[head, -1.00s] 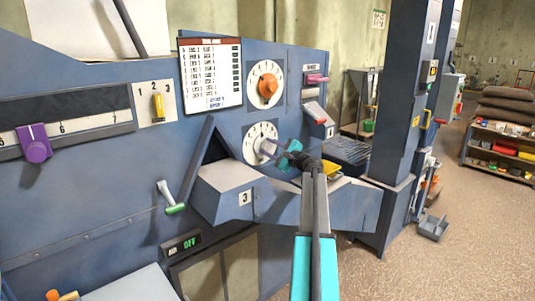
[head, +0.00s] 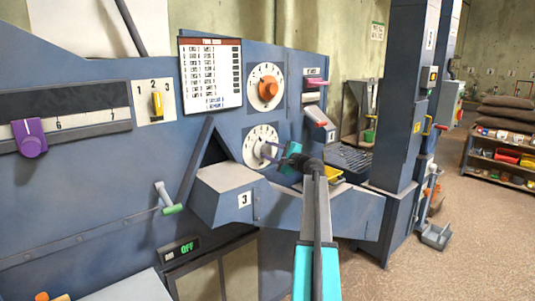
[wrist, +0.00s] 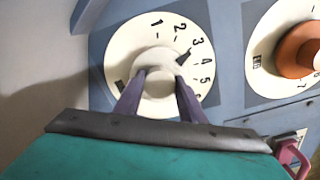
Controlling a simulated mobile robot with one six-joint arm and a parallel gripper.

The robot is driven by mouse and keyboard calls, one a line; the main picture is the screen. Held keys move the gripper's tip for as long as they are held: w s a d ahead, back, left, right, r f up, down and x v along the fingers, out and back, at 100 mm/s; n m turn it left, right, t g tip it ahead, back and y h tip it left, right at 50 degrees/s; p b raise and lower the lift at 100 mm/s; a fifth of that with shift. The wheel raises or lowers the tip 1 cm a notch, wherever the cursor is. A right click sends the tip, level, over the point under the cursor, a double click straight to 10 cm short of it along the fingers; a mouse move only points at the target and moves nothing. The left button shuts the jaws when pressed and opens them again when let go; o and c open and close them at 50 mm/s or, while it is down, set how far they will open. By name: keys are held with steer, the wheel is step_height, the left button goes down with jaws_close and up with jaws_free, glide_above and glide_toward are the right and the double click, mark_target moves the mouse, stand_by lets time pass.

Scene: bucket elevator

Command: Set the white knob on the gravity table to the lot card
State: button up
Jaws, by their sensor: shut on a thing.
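The white knob (wrist: 158,78) sits at the middle of a round white dial (wrist: 128,45) with black numbers. Its dark pointer mark (wrist: 183,57) points up and right, toward the 3. My gripper (wrist: 160,88) is shut on the white knob, one finger on each side. In the head view the dial (head: 251,139) is on the blue machine panel, and my gripper (head: 270,152) reaches it from the right, covering part of the knob. A printed card (head: 210,75) with a red heading hangs up and left of the dial; its lines are too small to read.
An orange knob (head: 267,88) on its own dial is just above. A pink-handled lever (head: 316,82) and a red-handled one (head: 320,124) are to the right.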

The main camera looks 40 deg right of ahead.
steer(key=o, duration=1)
steer(key=shift+o, duration=0.2)
steer(key=shift+s, duration=0.15)
steer(key=s+a+b, duration=0.1)
steer(key=s+b, duration=0.1)
steer(key=s, duration=1.1)
steer(key=shift+s, duration=0.3)
